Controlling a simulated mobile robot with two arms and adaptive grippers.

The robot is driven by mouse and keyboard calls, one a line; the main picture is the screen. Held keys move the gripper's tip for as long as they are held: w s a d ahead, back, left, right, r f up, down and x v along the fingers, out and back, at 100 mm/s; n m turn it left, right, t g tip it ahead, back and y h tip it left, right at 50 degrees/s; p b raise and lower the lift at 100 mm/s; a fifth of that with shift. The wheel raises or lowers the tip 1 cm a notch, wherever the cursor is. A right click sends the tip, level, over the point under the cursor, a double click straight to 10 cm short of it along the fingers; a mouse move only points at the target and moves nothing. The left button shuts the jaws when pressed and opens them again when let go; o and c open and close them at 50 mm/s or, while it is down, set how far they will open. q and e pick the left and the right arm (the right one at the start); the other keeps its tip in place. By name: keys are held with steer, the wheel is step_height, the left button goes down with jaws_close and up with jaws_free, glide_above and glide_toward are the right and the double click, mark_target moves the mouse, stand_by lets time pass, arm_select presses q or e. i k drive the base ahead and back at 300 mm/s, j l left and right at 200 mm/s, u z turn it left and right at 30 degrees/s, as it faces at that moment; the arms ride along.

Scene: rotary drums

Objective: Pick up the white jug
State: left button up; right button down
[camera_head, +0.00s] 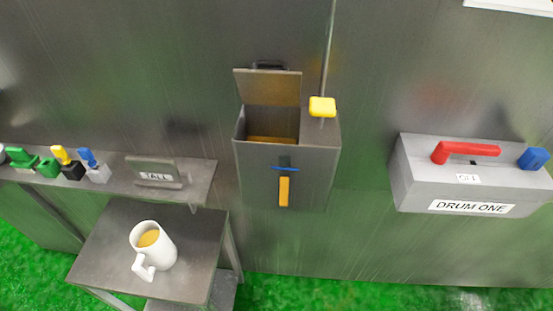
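The white jug (160,250) stands upright on a small dark metal table (195,278) at the lower left. Something orange-yellow shows inside its open top. Its handle sticks out toward the lower left, near the table's front. Nothing is touching the jug apart from the table. Neither of my grippers shows in the head view.
Behind the table, a narrow shelf (205,178) holds a "TALL" sign (155,172) and several coloured items. A grey open-lidded box (262,160) is on the wall at centre. A "DRUM ONE" box (430,180) with a red handle is at right. Green floor lies below.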

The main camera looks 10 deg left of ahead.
mark_target(153, 245)
steer(key=u, duration=1.45)
